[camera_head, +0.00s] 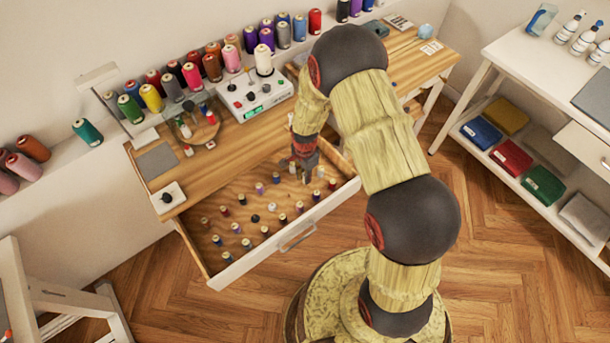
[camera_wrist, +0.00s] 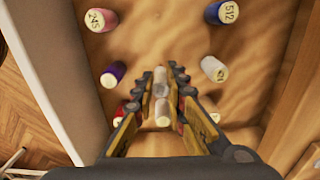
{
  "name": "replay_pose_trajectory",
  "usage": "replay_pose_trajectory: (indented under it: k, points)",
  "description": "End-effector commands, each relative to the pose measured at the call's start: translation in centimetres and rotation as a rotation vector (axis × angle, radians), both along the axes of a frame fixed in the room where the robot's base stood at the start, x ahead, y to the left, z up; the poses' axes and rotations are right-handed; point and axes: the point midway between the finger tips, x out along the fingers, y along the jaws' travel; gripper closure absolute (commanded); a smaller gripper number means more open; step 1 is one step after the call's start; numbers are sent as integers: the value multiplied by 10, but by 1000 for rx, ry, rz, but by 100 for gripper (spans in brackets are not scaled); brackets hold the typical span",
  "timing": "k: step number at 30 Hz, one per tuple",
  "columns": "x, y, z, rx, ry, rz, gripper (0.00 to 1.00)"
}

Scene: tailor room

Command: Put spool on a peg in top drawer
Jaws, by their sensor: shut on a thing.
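The open top drawer (camera_head: 297,231) holds rows of small spools, and its wooden floor also shows in the wrist view (camera_wrist: 165,35). My gripper (camera_head: 304,172) points down into the right part of the drawer. In the wrist view its fingers (camera_wrist: 161,98) are closed on a small pale, whitish spool (camera_wrist: 160,88). The lower part of this spool and any peg under it are hard to make out, so I cannot tell whether it sits on a peg. Around it stand a pink spool (camera_wrist: 101,20), a purple spool (camera_wrist: 113,74) and a white spool (camera_wrist: 214,68).
The drawer's front wall (camera_wrist: 55,55) is left of my gripper in the wrist view. The wooden desk (camera_head: 235,137) carries a white machine (camera_head: 255,97) and a round spool holder (camera_head: 197,125). Large thread cones line the back ledge. A white shelf unit (camera_head: 540,75) stands at right.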

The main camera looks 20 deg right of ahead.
Motion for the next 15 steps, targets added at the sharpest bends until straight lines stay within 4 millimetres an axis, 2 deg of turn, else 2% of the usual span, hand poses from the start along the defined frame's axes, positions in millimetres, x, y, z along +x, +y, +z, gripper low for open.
replay_pose_trajectory:
  k: [15]
  points:
    - [0, 0, -12, 0, 0, 0, 94]
